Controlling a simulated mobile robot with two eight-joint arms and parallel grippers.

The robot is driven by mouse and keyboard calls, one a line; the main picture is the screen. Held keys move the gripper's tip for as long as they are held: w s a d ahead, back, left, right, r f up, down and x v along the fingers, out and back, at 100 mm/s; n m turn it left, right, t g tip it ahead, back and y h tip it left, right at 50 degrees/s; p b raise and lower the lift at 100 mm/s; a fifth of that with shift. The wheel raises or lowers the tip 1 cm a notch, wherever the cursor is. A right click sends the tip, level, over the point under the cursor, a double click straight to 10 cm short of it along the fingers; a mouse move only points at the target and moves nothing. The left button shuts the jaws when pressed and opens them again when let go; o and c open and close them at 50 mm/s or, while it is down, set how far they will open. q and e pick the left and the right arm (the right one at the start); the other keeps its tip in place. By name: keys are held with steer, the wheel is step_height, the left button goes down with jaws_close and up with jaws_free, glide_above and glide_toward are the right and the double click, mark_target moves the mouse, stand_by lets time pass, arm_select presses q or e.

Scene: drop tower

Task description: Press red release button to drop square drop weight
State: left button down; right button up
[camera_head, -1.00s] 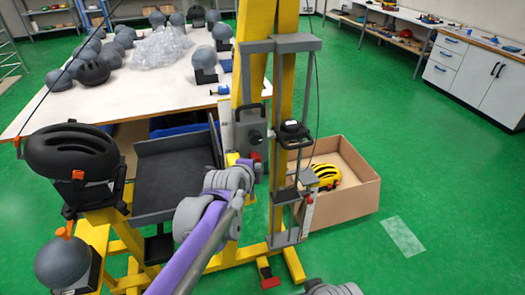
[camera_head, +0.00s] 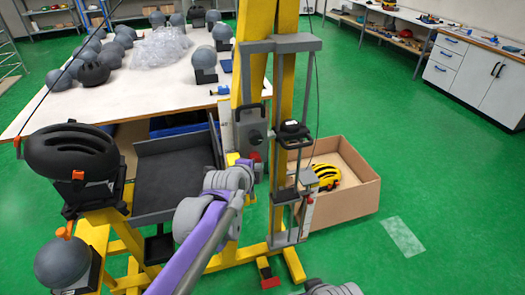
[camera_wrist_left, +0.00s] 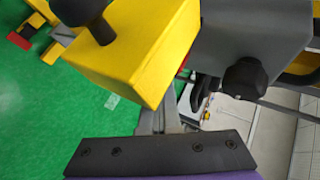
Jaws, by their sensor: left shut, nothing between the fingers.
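The drop tower (camera_head: 285,45) stands mid-view with yellow posts and grey rails. A black-handled carriage (camera_head: 293,134) sits on its rails; I cannot tell which part is the square weight. A grey control box (camera_head: 243,132) with a black knob is on the tower's left, with a small dark red part (camera_head: 255,157), perhaps the release button, below it. My left gripper (camera_head: 244,168) is shut and empty close below the box, its tips mostly hidden by my wrist. In the left wrist view, a yellow block (camera_wrist_left: 130,50) and a grey box (camera_wrist_left: 245,35) are close ahead. Contact with the button cannot be seen.
A black helmet (camera_head: 70,152) and a grey headform (camera_head: 62,262) are at left, by a dark tray (camera_head: 175,180). A cardboard box (camera_head: 350,198) holding a yellow helmet (camera_head: 326,175) stands right of the tower. A red pedal-like part (camera_head: 268,275) lies at its base.

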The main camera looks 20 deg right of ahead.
arm_select(q)
steer(key=shift+w, duration=0.15)
stand_by(0.5)
steer(key=shift+w, duration=0.7)
stand_by(0.6)
steer(key=shift+s, duration=0.8)
steer(key=s+p, duration=0.1)
steer(key=s, duration=0.5)
steer(key=shift+s+f, duration=0.1)
stand_by(0.8)
